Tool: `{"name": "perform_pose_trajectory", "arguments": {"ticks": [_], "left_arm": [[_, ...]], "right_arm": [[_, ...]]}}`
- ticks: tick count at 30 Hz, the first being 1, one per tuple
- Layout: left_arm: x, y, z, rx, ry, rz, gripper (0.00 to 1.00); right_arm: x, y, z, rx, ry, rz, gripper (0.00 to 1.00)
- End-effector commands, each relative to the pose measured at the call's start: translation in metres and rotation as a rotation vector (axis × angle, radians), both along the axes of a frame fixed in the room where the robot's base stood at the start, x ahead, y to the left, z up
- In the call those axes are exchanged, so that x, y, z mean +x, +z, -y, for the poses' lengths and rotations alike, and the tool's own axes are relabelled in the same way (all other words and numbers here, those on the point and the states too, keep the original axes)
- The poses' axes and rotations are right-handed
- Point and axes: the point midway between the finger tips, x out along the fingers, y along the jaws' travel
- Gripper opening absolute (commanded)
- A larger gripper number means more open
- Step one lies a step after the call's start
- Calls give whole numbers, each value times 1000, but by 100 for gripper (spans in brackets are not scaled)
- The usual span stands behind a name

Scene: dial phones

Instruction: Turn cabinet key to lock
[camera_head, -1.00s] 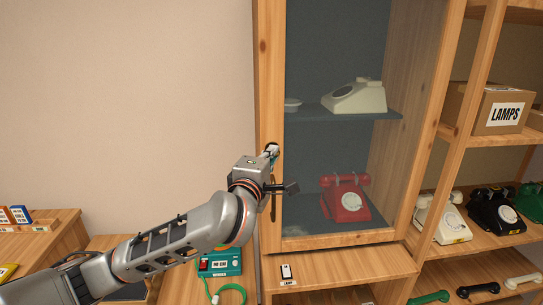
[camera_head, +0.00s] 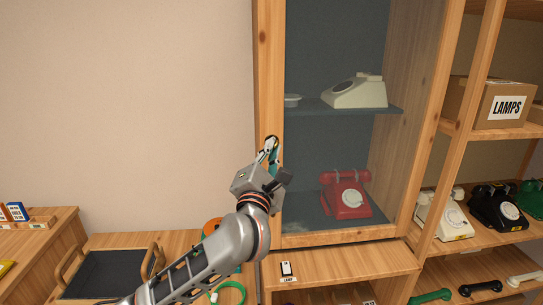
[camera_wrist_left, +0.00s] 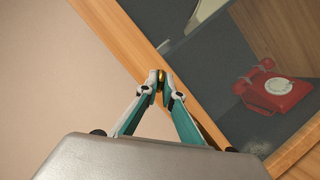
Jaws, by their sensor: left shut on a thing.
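The glass-fronted wooden cabinet (camera_head: 264,60) stands at the centre, its door shut. My left gripper (camera_head: 271,146) is at the left stile of the door, about mid-height. In the left wrist view my left gripper (camera_wrist_left: 161,76) has its fingertips together on a small brass-coloured key (camera_wrist_left: 160,82) at the door frame. The gripper hides most of the key and the lock; the key's turn angle cannot be told. My right gripper is not in view.
Behind the glass are a cream phone (camera_head: 356,92) and a red phone (camera_head: 345,195). Open shelves with a LAMPS box (camera_head: 492,103) and several phones stand to the right. A desk with a dark tray (camera_head: 105,275) is lower left. The wall at left is bare.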

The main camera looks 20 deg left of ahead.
Motion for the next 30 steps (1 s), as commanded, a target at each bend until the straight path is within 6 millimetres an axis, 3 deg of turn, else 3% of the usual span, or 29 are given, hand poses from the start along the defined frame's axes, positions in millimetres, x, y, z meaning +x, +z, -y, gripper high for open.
{"name": "perform_pose_trajectory", "arguments": {"ticks": [5,21,30], "left_arm": [[1,-8,1,-157,1,71,0],[3,-11,4,-596,2,279,0],[4,-8,4,-750,2,354,0]], "right_arm": [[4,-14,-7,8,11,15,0],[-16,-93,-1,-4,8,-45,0],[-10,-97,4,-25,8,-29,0]]}}
